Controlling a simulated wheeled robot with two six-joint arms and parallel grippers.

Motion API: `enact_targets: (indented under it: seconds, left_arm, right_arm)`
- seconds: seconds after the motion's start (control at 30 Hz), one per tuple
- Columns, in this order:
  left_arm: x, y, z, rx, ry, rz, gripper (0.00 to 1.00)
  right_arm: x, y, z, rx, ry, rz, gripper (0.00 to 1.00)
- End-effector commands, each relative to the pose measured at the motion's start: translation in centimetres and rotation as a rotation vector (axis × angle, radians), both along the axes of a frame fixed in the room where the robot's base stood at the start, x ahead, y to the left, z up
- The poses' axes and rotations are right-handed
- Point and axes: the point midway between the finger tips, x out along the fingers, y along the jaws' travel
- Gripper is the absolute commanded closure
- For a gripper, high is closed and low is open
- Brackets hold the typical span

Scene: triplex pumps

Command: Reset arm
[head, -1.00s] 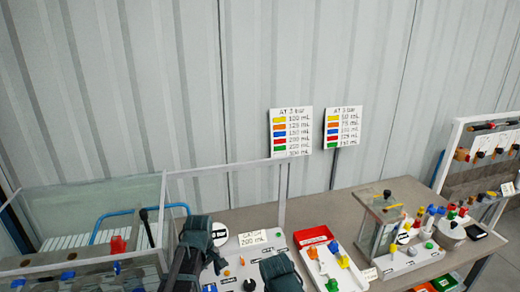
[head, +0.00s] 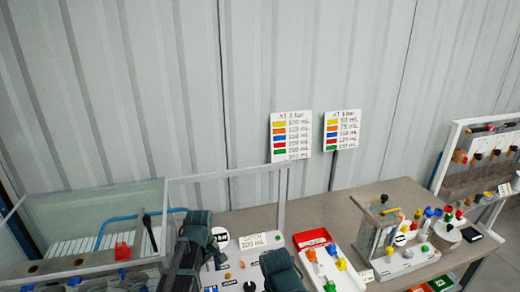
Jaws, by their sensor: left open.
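My left gripper (head: 216,254) is low in the view at left of centre, beside a dark green-grey part of my arm. It is mostly hidden against the arm and the board behind it, and I see nothing held in it. Another dark arm part of mine stands to its right at the bottom edge. My right gripper is not in view. Between the two arm parts lies a white board with a label reading "CATCH 200 mL" (head: 252,241).
A glass-walled tank (head: 95,208) stands at left. A clear-sided pump unit (head: 377,238) with coloured knobs stands further right. Two colour charts (head: 291,137) stand behind. A tool rack (head: 480,180) is far right.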

Motion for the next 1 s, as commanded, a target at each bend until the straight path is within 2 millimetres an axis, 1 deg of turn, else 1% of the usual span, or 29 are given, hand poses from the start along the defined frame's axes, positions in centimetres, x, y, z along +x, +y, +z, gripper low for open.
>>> enact_targets:
  seconds: [0.03,0.1,0.83,0.87,1.0]
  left_arm:
    - [0.0,0.0,-1.2,0.000,0.000,0.000,0.04]
    - [0.0,0.0,-2.2,0.000,0.000,0.000,0.04]
    - [0.0,0.0,-11.6,0.000,0.000,-0.001,0.04]
    - [0.0,0.0,-10.8,0.000,0.000,-0.040,0.04]
    - [0.0,0.0,-10.6,0.000,0.000,-0.189,0.04]
  right_arm:
    - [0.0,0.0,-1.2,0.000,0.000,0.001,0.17]
    - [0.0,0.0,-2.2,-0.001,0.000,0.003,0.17]
    - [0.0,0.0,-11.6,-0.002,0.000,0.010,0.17]
    - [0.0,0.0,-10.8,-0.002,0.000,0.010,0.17]
    - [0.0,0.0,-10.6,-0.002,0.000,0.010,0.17]
